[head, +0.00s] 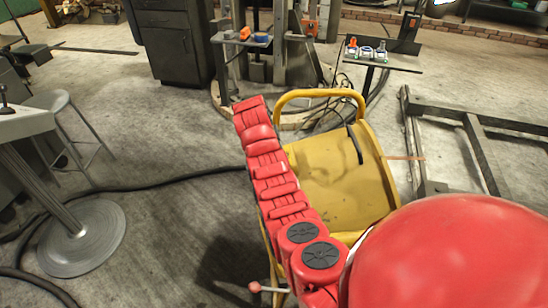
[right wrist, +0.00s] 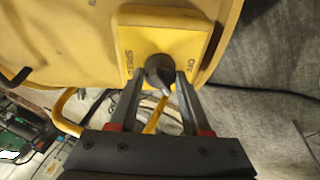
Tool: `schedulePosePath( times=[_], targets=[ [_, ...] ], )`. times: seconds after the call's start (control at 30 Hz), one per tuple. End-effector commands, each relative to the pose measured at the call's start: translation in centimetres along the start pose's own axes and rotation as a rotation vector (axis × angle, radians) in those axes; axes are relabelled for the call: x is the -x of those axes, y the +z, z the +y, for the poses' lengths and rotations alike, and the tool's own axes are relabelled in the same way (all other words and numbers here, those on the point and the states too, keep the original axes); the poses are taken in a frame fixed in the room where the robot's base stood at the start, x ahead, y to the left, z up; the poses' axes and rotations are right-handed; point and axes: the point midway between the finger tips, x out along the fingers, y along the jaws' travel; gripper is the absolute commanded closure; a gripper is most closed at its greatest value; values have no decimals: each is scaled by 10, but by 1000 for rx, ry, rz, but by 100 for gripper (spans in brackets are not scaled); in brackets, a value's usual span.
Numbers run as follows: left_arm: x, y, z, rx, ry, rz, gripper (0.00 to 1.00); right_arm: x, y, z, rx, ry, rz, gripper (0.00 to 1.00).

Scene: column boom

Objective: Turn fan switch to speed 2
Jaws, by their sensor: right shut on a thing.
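The yellow drum fan (head: 335,190) stands on the floor in the middle of the head view, partly hidden behind red arm parts. Its switch is not visible there. In the right wrist view the yellow switch plate (right wrist: 150,36) carries a dark round knob (right wrist: 158,66). Lettering that looks like SPEED is on the plate's left and OFF on its right. My right gripper (right wrist: 160,79) has its two fingers on either side of the knob and is shut on it. The knob's pointed end faces down in the picture; its exact setting cannot be told. My left gripper is not in view.
A small stand (head: 378,60) with small items is behind the fan. A dark metal frame (head: 470,125) lies at right. A black cable (head: 150,187) crosses the floor at left, near a stool (head: 65,115) and a round-based table (head: 85,240). Open floor lies between.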

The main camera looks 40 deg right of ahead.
Motion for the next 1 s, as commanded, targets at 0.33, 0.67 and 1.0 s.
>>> schedulePosePath(
  times=[0.33, 0.67, 1.0],
  targets=[
    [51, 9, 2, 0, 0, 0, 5, -6, 2, -4, -299, 82, 16, 100],
    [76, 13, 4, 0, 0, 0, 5, -3, 2, -4, -496, 137, 25, 100],
    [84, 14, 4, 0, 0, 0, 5, -2, 2, -3, -572, 161, 26, 100]
  ],
)
